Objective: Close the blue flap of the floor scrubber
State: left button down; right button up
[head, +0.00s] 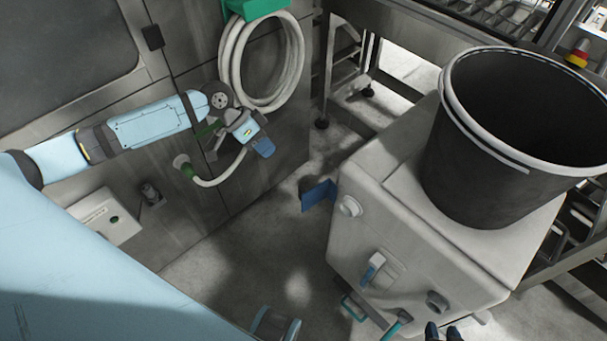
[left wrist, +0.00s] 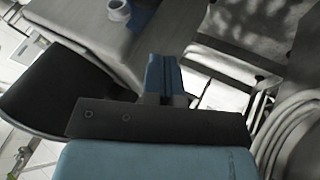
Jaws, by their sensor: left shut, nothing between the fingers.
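The floor scrubber (head: 375,235) is a pale grey box-shaped machine at the right of the head view. Its blue flap (head: 318,195) sticks out from its left side, near a round white knob. The flap also shows partly at the top of the left wrist view (left wrist: 141,14). My left gripper (head: 264,148) is shut and empty, in the air above and to the left of the flap, apart from it. Its blue fingers are together in the left wrist view (left wrist: 162,75). Dark fingertips of my right gripper (head: 442,332) show at the bottom edge, slightly apart; the rest is cut off.
A large black bin (head: 475,165) stands on the scrubber. A coiled white hose (head: 232,65) hangs on the grey wall behind my left gripper. A metal frame (head: 345,60) stands at the back. The floor (head: 245,255) left of the scrubber is clear.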

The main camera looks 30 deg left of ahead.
pick_arm(q)
send_near(314, 195)
notch_tip(314, 195, down, 3)
jog(key=w+a, duration=0.1)
jog(key=w, duration=0.1)
jog(key=shift+s+d+f+p, duration=0.1)
jog(key=shift+s+d+p, duration=0.25)
jog(key=shift+d, duration=0.45)
jog(key=shift+s+d+f+p, duration=0.1)
jog(key=shift+s+d+p, duration=0.1)
jog(key=shift+s+d, duration=0.45)
pick_arm(e)
jog(key=shift+r, duration=0.45)
pick_arm(q)
jog(key=shift+w+d, duration=0.15)
jog(key=shift+d, duration=0.05)
